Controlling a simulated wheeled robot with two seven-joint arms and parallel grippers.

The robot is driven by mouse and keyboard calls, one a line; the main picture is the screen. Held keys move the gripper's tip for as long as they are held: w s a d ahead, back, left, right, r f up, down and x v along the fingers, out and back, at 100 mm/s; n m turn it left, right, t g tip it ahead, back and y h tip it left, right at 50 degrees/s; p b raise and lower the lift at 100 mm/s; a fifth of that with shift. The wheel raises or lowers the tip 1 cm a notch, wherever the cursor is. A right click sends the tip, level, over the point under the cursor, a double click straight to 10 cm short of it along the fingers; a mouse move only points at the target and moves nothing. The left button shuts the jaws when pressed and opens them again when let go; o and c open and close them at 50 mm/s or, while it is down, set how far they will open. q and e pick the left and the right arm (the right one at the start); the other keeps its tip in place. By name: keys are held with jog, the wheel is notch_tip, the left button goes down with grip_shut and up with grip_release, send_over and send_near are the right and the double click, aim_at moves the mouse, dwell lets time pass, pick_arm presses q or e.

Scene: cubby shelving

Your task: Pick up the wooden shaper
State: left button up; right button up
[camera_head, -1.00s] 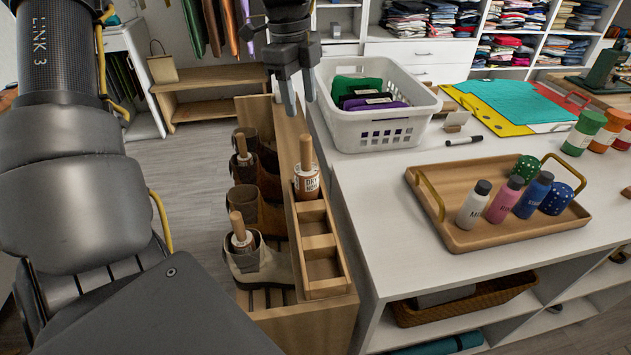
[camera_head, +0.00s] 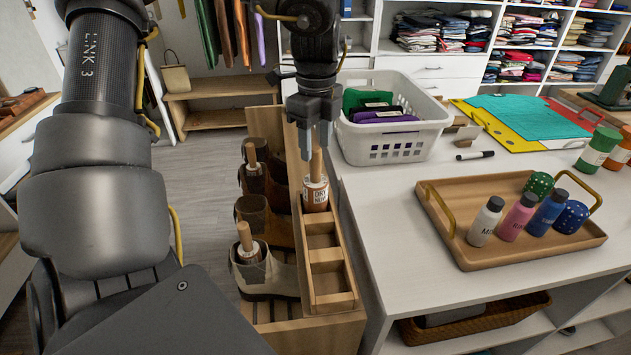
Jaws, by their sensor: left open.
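A wooden shaper (camera_head: 315,193) with a pale upright handle and a brown labelled body stands in the far compartment of a narrow wooden tray (camera_head: 350,262). My left gripper (camera_head: 316,150) is open, pointing down at the shaper's handle top. Its fingers appear on both sides of the handle top in this view; I cannot tell their exact depth or whether they touch it. Similar wooden handles stick up from the boots beside the tray, one in the near boot (camera_head: 262,277) and one in a boot behind it (camera_head: 254,181). My right gripper is out of view.
The two nearer tray compartments look empty. A white laundry basket (camera_head: 392,148) with folded cloths stands on the white table close right of my gripper. A wooden tray (camera_head: 455,255) with bottles sits farther right. Boots line the rack on the left.

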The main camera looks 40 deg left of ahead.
aim_at(315, 148)
pick_arm(q)
jog(key=shift+a+f, duration=0.1)
jog(key=shift+f, duration=0.6)
jog(key=shift+w+a+f+p, duration=0.1)
jog(key=shift+f+p, duration=0.1)
jog(key=shift+f, duration=0.45)
jog(key=shift+w+a+f+p, duration=0.1)
jog(key=shift+f+p, duration=0.05)
jog(key=shift+f, duration=0.8)
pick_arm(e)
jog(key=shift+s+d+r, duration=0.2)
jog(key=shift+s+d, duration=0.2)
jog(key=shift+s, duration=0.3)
pick_arm(q)
jog(key=shift+d, duration=0.1)
jog(key=c, duration=0.9)
grip_shut()
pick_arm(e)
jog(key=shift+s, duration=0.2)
